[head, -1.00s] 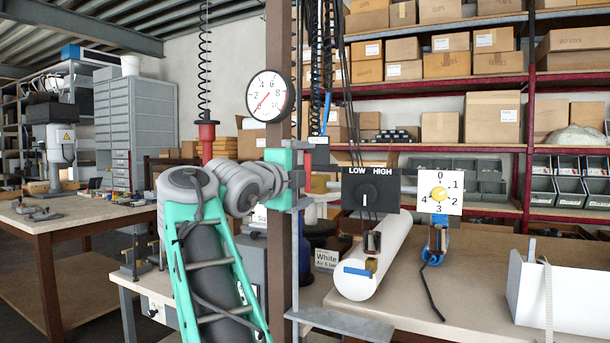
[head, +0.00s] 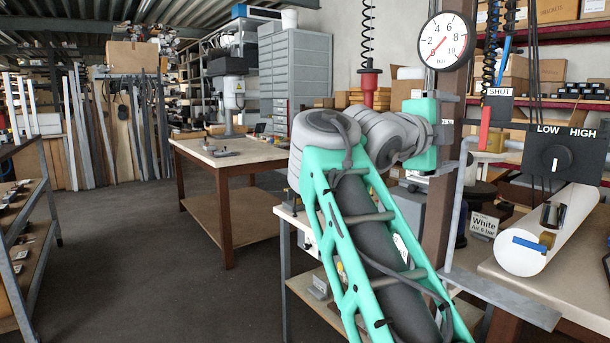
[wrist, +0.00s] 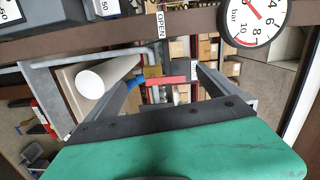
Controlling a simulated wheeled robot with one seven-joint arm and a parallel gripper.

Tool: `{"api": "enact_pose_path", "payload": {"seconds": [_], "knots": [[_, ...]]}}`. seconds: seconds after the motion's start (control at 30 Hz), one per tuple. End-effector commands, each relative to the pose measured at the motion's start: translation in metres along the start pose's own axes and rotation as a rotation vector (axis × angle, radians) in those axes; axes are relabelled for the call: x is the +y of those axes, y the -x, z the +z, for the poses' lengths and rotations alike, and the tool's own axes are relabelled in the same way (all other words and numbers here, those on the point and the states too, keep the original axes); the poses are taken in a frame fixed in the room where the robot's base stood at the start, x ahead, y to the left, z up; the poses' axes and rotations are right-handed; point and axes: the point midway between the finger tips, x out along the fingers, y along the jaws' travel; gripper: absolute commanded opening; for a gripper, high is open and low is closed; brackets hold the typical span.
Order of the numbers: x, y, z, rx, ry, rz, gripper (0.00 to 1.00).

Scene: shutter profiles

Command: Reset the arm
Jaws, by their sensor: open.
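My arm, with a green frame and grey joints, rises from the bottom of the head view to my gripper (head: 450,132), which has a teal body and points right beside the brown post. In the wrist view my gripper (wrist: 168,80) shows two dark fingers spread apart. A red lever (wrist: 166,81) appears between them in the picture; I cannot tell whether they touch it. In the head view the red lever (head: 485,130) stands upright below a SHUT sign (head: 498,92). An OPEN sign (wrist: 160,24) shows in the wrist view.
A round pressure gauge (head: 447,41) sits on the post above my gripper. A LOW/HIGH knob panel (head: 560,160) and a white cylinder (head: 548,232) are at the right. A workbench (head: 230,155) stands behind. Open floor (head: 170,270) lies to the left.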

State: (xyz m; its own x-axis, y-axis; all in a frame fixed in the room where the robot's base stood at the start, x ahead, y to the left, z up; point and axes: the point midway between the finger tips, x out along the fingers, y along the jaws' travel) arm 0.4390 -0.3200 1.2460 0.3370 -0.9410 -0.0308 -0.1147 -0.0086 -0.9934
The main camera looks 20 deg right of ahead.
Motion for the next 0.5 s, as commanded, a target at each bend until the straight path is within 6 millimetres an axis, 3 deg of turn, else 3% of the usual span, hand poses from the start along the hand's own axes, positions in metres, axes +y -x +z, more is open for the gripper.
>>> {"api": "enact_pose_path", "payload": {"seconds": [0.03,0.13,0.2,0.27,0.37,0.5], "knots": [[-0.015,0.004,0.020,-0.083,0.113,0.021,1.00],[0.001,0.028,0.080,-0.341,0.463,0.073,1.00],[0.034,0.061,0.115,-0.557,0.744,0.100,1.00],[0.072,0.096,0.133,-0.742,0.973,0.110,1.00],[0.137,0.161,0.139,-1.039,1.302,0.099,1.00],[0.215,0.248,0.107,-1.429,1.659,0.043,1.00]]}}
